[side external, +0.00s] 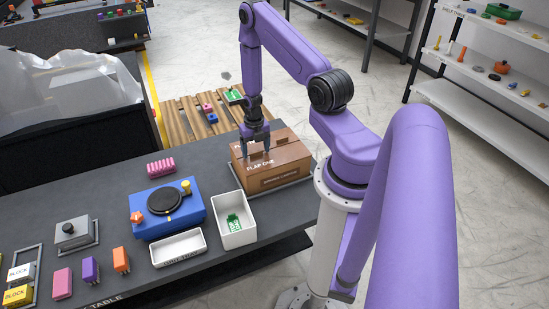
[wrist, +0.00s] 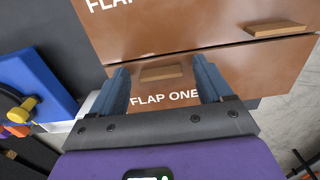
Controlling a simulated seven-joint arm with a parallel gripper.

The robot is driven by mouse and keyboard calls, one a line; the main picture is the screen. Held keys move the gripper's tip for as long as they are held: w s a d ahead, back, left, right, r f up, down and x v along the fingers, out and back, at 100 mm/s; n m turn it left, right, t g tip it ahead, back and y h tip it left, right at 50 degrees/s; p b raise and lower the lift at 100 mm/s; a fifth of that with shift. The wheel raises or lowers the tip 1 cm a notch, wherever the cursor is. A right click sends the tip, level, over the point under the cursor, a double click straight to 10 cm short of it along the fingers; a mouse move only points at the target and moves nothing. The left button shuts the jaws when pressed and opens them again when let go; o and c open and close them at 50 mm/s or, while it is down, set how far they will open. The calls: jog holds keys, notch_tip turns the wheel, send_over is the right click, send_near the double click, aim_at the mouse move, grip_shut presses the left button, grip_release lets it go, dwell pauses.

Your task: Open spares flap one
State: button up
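The brown spares box (side external: 285,181) stands at the right end of the dark table, and its top looks closed. Flap one (wrist: 125,62), with white "FLAP ONE" lettering, lies flat and fills the middle of the wrist view. A small tan tab (wrist: 163,73) sits on it. My gripper (side external: 257,155) points down over the box. In the wrist view my gripper (wrist: 160,78) is open, with one blue-grey finger on each side of the tab and gaps between. I cannot tell whether the fingertips touch the flap.
A second flap (wrist: 200,22) with its own tab (wrist: 275,29) adjoins beyond a seam. A white bin (side external: 233,234) holding a green piece and a blue device (side external: 180,222) stand left of the box. A wooden pallet (side external: 183,122) lies behind the table.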

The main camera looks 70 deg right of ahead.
jog(key=c, duration=0.5)
jog(key=shift+c, duration=0.2)
jog(key=shift+r, duration=0.1)
jog(key=shift+s+a+r, duration=0.15)
jog(key=shift+a+r, duration=0.05)
jog(key=shift+r, duration=0.4)
jog(key=shift+s, duration=0.1)
jog(key=shift+a+r, duration=0.1)
jog(key=shift+s+a+r, duration=0.3)
jog(key=shift+s+r, duration=0.05)
jog(key=shift+r, duration=0.3)
